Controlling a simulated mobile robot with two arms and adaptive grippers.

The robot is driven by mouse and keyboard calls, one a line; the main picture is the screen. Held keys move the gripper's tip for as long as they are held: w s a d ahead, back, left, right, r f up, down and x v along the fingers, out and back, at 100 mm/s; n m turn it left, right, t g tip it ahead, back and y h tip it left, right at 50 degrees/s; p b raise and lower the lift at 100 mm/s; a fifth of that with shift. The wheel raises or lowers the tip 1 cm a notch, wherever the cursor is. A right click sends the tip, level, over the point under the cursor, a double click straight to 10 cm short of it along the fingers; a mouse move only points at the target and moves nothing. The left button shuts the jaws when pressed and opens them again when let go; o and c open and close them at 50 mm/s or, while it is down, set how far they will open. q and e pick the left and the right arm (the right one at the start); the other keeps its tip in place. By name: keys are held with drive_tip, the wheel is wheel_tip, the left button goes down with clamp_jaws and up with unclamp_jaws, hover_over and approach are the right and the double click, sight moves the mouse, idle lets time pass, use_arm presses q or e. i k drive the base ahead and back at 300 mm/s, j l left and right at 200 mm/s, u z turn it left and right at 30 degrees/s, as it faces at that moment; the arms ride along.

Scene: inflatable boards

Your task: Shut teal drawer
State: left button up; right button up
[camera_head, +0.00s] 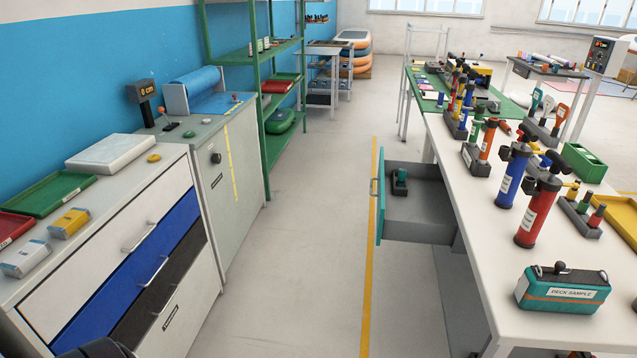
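The teal drawer (380,205) stands pulled out of the left side of the white workbench (476,222). Its teal front faces left, seen nearly edge-on, with a slim handle on it. The grey inside of the drawer shows, and a small dark green item (400,182) stands in it. Neither gripper can be made out. A dark part, probably of my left arm, shows at the bottom left edge, well away from the drawer. A small dark shape shows at the bottom right edge; I cannot tell what it is.
A grey cabinet (214,165) and a white cabinet (120,220) with blue and black drawers line the left. The aisle floor (310,240) between them and the bench is clear. Red and blue pumps and a teal box (562,290) stand on the bench.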

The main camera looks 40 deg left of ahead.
sight(421, 211)
drive_tip(key=j+u, duration=0.45)
drive_tip(key=j, duration=0.9)
drive_tip(key=i+j, duration=0.1)
drive_tip(key=i, duration=0.65)
